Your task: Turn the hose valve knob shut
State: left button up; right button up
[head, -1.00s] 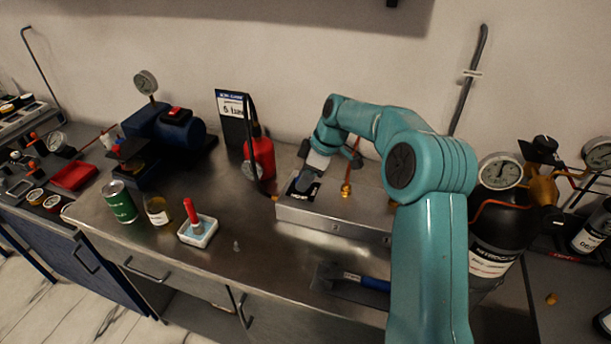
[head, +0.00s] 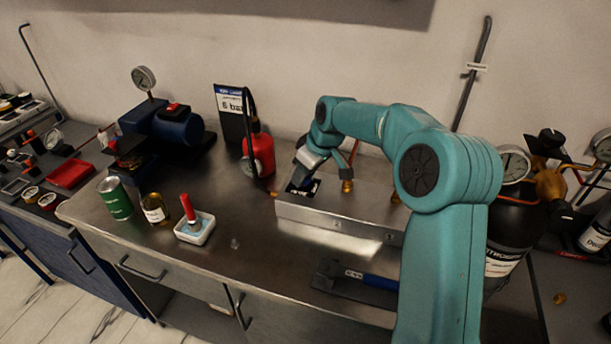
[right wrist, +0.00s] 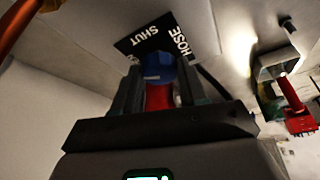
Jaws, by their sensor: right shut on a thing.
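The hose valve knob (right wrist: 158,68) shows in the right wrist view as a blue rounded top with a red part below it, between my fingers. Behind it is a black plate (right wrist: 147,40) with the white words HOSE and SHUT. My right gripper (right wrist: 158,85) is shut on the knob. In the head view my right gripper (head: 301,182) is over the left end of the metal manifold block (head: 325,222), at the black plate. The knob is hidden there by the gripper. Which way the knob points is not clear. My left gripper is not in view.
Brass fittings (head: 347,186) stand on the block. A blue-handled tool (head: 372,280) lies in front. A white tray (head: 194,235) with a red-handled item sits left.

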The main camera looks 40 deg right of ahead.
jog(key=m, duration=0.2)
jog(key=m+h+b, duration=0.1)
jog(key=shift+a+m+h, duration=0.15)
jog(key=shift+m+h, duration=0.15)
jog(key=shift+m, duration=0.1)
jog(key=m+h+b, duration=0.1)
jog(key=m, duration=0.2)
jog(key=shift+w+f+m+g+b, duration=0.1)
jog(key=shift+m+g+b, duration=0.2)
jog(key=shift+b, duration=0.05)
jog(key=shift+a+m+g+h+b, duration=0.1)
jog(key=shift+m+g+h+b, duration=0.3)
jog(key=shift+m, duration=0.85)
jog(key=shift+a+m+g+h+b, duration=0.15)
jog(key=shift+m+h+b, duration=0.3)
jog(key=shift+m, duration=0.8)
jog(key=shift+d, duration=0.1)
jog(key=o, duration=1.1)
jog(key=shift+c, duration=0.2)
jog(key=shift+r, duration=0.2)
